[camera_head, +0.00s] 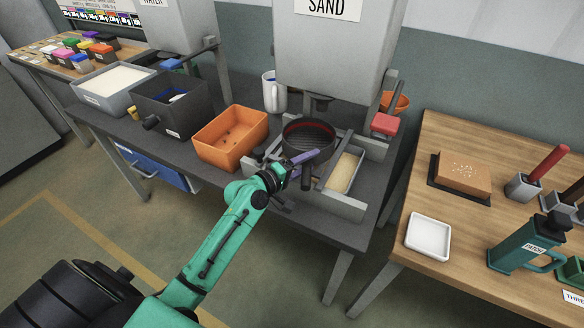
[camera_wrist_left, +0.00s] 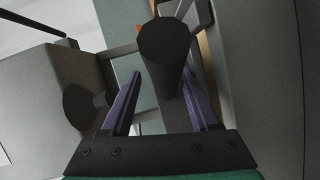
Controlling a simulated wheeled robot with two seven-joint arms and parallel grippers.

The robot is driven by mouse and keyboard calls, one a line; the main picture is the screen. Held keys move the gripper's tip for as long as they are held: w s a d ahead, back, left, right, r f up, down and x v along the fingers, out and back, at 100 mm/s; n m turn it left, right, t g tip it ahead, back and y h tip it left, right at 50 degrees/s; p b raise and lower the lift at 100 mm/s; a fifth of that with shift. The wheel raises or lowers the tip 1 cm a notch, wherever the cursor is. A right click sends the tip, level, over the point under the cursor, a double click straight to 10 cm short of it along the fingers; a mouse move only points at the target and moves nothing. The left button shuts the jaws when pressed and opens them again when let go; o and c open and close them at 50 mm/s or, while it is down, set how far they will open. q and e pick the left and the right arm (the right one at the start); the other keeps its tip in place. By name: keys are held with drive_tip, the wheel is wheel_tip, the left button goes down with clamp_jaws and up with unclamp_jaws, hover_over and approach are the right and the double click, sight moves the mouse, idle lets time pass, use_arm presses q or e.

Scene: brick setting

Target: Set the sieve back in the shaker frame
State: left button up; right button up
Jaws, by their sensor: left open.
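The sieve (camera_head: 306,133) is a dark round pan with a reddish inner ring and a short dark handle. It sits level at the grey shaker frame (camera_head: 344,206), under the sand hopper; I cannot tell whether it is fully seated. My left gripper (camera_head: 302,158) is at the sieve's near side, by its handle. In the left wrist view, the open purple fingers (camera_wrist_left: 160,78) stand on either side of the dark round-ended handle (camera_wrist_left: 165,42), with a gap visible on the left. The gripper and handle hide part of the frame. My right gripper is not in view.
An orange bin (camera_head: 230,140) stands left of the frame, with a dark box (camera_head: 172,105) beyond it. The sand hopper (camera_head: 335,50) hangs close above. A wooden table (camera_head: 400,240) is at the right.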

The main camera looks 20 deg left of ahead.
use_arm(q)
drive_tip(key=b+v, duration=0.3)
drive_tip(key=v, duration=0.9)
drive_tip(key=shift+r, duration=0.2)
